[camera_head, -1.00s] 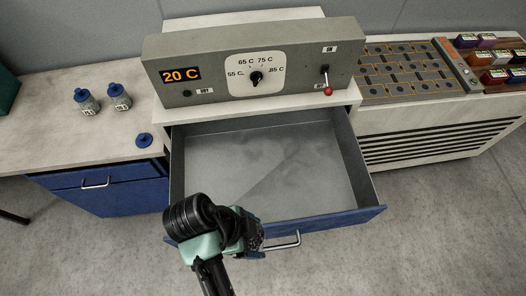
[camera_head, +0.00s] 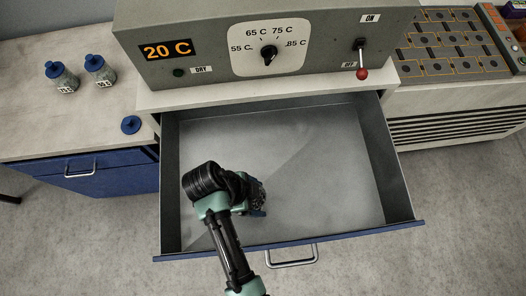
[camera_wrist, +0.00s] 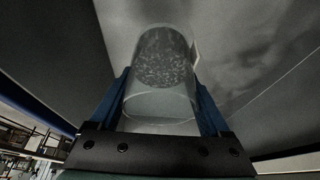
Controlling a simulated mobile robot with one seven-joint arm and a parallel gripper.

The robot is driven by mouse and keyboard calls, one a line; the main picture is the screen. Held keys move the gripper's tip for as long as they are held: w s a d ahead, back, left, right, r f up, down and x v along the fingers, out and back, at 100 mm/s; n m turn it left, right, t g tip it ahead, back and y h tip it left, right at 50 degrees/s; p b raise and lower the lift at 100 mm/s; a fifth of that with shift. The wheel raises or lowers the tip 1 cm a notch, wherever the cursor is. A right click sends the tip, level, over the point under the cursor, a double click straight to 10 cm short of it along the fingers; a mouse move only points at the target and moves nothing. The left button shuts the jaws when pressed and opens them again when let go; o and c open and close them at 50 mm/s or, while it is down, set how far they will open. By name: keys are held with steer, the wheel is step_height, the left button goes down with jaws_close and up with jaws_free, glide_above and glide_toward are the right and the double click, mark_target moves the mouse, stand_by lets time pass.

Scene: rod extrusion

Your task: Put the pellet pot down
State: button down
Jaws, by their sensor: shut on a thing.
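The pellet pot (camera_wrist: 162,72) is a clear cylinder with dark grains in it. In the wrist view it sits between the two blue fingers of my gripper (camera_wrist: 163,105), which is shut on it. In the head view my gripper (camera_head: 256,196) is over the left part of the open drawer (camera_head: 330,170), and the pot is mostly hidden by my wrist. The drawer is grey inside and otherwise looks empty. I cannot tell whether the pot touches the drawer floor.
The grey control box (camera_head: 270,50) above the drawer reads 20 C, with a dial and a red-tipped lever (camera_head: 362,74) at OFF. Two blue-lidded pots (camera_head: 62,76) and a loose blue lid (camera_head: 131,125) are on the left counter. The drawer's right side is clear.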

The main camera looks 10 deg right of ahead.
step_height(320, 180, down, 3)
steer(key=shift+s+r, duration=0.1)
steer(key=shift+s, duration=0.05)
steer(key=shift+f, duration=1.85)
steer(key=shift+f, duration=0.15)
jaws_free()
